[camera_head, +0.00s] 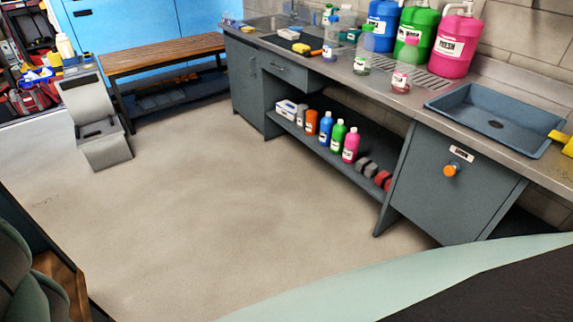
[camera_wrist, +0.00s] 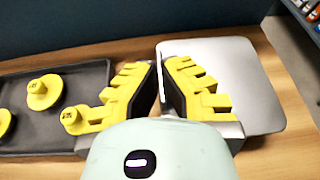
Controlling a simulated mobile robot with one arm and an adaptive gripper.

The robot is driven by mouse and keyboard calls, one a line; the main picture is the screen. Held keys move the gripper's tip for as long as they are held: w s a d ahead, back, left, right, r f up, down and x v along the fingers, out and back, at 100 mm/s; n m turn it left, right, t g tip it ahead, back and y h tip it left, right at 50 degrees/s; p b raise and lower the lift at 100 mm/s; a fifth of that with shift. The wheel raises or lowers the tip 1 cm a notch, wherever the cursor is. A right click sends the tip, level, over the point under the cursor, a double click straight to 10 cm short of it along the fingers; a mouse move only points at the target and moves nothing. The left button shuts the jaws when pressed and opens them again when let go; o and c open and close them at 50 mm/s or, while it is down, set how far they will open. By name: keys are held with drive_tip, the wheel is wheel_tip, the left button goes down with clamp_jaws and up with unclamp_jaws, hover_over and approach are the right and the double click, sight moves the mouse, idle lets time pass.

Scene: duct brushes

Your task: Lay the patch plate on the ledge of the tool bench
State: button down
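A flat silver-grey plate (camera_wrist: 252,83) with rounded corners shows in the wrist view, at the right above a wooden top (camera_wrist: 130,50). It looks to be the patch plate. My gripper (camera_wrist: 159,68) has stepped yellow fingers with dark inner pads. They stand apart, with a narrower gap at the tips. The right finger overlaps the plate in the picture and hides part of it. The plate's left edge shows near the gap; I cannot tell whether a finger touches it. The ledge cannot be made out for certain.
A black tray (camera_wrist: 45,148) with yellow knobbed discs (camera_wrist: 44,92) lies left of my gripper. In the head view, a grey counter (camera_head: 300,65) with a sink (camera_head: 495,115) and bottles runs along the wall. A slatted bench (camera_head: 165,53) stands at the back. The middle floor is clear.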

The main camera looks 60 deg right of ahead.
drive_tip(key=shift+d+f+p, duration=0.1)
drive_tip(key=shift+f+p, duration=0.2)
drive_tip(key=shift+f, duration=1.4)
drive_tip(key=c, duration=1.1)
unclamp_jaws()
drive_tip(key=shift+c, duration=0.2)
drive_tip(key=b+v, duration=0.2)
drive_tip(key=v, duration=0.9)
drive_tip(key=shift+b, duration=0.3)
drive_tip(key=shift+s+a+r, duration=0.25)
drive_tip(key=shift+s, duration=0.2)
